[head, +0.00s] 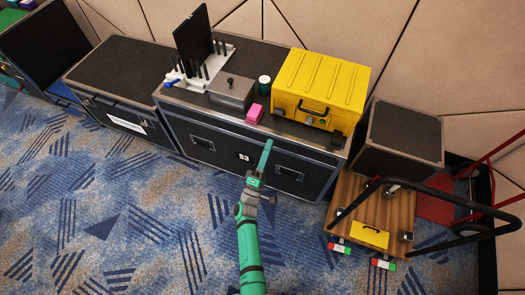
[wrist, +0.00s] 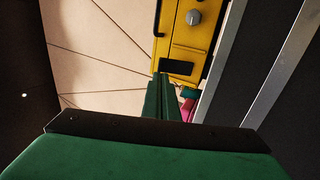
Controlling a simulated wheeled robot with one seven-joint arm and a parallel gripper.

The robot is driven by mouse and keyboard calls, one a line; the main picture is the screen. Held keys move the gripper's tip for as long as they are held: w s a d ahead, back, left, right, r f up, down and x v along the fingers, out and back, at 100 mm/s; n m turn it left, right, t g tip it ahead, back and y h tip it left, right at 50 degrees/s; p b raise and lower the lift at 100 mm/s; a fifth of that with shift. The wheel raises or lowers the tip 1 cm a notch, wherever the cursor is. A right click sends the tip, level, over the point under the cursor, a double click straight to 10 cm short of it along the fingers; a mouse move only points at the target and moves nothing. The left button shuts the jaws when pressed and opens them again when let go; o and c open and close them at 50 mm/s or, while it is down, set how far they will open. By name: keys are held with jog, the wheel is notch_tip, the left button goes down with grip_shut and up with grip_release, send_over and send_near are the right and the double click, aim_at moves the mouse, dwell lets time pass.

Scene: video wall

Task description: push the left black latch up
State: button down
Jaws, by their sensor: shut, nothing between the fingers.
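The yellow case (head: 325,82) stands at the right end of the long black trunk's top. Its front has a black handle and a grey knob, which also shows in the wrist view (wrist: 193,17). A black latch (wrist: 180,66) sits at the left end of the case front, which is the lower end in the wrist view. In the head view the latch (head: 280,111) is small and dark. My gripper (head: 268,143) is shut and empty, in front of the trunk and lower left of the case. In the wrist view its fingertips (wrist: 163,76) overlap the latch's lower edge; contact cannot be told.
A pink block (head: 254,113) lies left of the case, with a dark green cylinder (head: 264,85) behind it. A grey metal box (head: 231,92) and a white rack (head: 212,62) stand further left. A wooden cart (head: 372,212) is at the right. Carpet in front is clear.

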aim_at(278, 114)
jog(key=x, duration=0.9)
jog(key=shift+w+a, duration=0.25)
jog(key=shift+w, duration=0.25)
jog(key=w+r, duration=0.1)
jog(key=w+d+r, duration=0.1)
jog(key=r, duration=0.1)
jog(key=shift+w+d+r, duration=0.2)
jog(key=shift+r, duration=0.15)
jog(key=shift+w+a+r, duration=0.1)
jog(key=shift+w, duration=0.05)
jog(key=shift+a, duration=0.1)
